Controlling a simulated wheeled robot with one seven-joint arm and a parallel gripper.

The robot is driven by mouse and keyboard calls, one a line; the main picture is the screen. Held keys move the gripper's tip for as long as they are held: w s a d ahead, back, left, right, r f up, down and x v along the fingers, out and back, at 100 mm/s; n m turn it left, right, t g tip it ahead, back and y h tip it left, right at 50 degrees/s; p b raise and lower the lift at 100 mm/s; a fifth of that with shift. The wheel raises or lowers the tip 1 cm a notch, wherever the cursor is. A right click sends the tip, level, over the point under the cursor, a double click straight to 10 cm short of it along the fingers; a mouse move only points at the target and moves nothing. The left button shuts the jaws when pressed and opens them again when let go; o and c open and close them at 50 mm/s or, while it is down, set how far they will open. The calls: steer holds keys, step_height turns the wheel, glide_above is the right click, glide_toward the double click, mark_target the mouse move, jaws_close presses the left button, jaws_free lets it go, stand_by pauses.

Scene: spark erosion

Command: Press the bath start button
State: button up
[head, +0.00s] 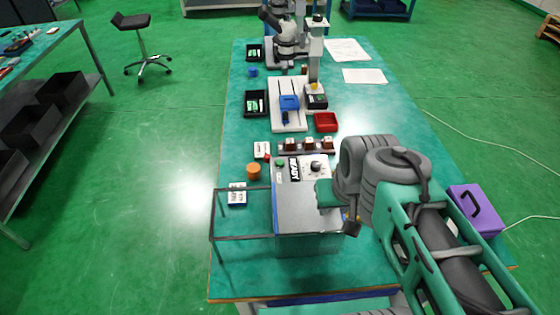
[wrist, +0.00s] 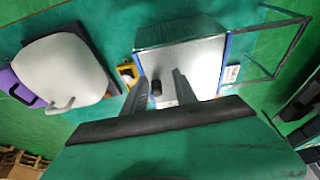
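A machine with a grey box body (head: 305,208) stands near the front of the green table. Its control panel at the back edge shows a "READY" label (head: 294,168), a round knob (head: 316,166) and a small green button (head: 280,163). I cannot read which control is the bath start button. My gripper (head: 352,225) is at the right side of the box in the head view. In the wrist view my gripper (wrist: 160,76) has its two fingers apart, with the grey box top (wrist: 205,60) beyond them. A small dark part (wrist: 156,88) shows between the fingers; I cannot tell what it is.
A thin open frame (head: 240,237) stands left of the box. An orange cylinder (head: 254,171) and a red bin (head: 326,122) lie behind it. A purple case (head: 475,210) stands to the right.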

jaws_close()
stand_by(1.4)
